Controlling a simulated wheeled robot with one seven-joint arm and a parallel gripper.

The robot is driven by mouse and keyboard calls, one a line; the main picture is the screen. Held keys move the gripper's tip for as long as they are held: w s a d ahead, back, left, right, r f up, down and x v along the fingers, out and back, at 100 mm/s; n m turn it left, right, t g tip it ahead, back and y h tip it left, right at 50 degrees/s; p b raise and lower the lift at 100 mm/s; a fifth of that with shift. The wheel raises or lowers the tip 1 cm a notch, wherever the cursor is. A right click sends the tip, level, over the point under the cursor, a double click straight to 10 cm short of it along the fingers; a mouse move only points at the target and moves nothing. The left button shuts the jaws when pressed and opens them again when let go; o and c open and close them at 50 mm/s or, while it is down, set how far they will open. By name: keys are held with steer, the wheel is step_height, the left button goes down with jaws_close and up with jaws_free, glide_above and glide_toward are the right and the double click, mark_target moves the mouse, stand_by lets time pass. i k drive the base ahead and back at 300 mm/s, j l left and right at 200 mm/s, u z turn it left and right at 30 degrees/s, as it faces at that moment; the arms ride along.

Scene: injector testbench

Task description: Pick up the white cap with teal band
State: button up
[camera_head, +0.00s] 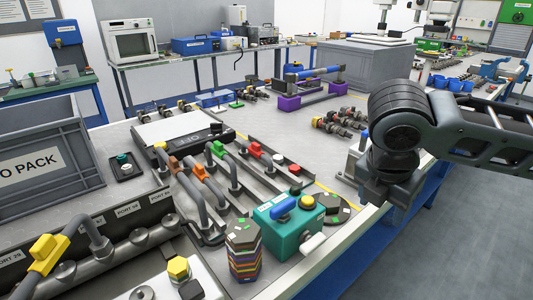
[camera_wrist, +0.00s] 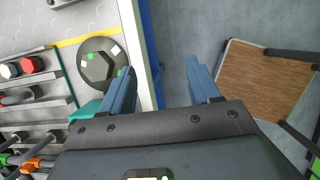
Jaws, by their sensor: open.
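A small cap with white and teal on it (camera_head: 123,158) sits in a small black tray (camera_head: 126,174) on the bench at the left, beside the grey crate. It is too small to make out its band clearly. Another whitish cap (camera_head: 278,159) is on the rail near the bench middle, and it also shows in the wrist view (camera_wrist: 35,64); I see no clear teal band on it. My gripper (camera_wrist: 162,75) is open and empty, its fingers wide apart over the bench's front edge and the floor. In the head view it is at the right, far from the tray.
A teal box (camera_head: 290,226) with a blue handle and yellow button, a hexagonal stack (camera_head: 243,262) and a dark round disc (camera_wrist: 84,52) are near the front edge. Grey hoses with coloured connectors fill the middle. A crate (camera_head: 45,150) stands left. A brown-topped stool (camera_wrist: 255,85) is beside the bench.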

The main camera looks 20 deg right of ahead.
mark_target(278, 159)
steer(key=i+j, duration=0.35)
steer(key=i, duration=0.2)
steer(key=i+j, duration=0.3)
steer(key=i, duration=0.25)
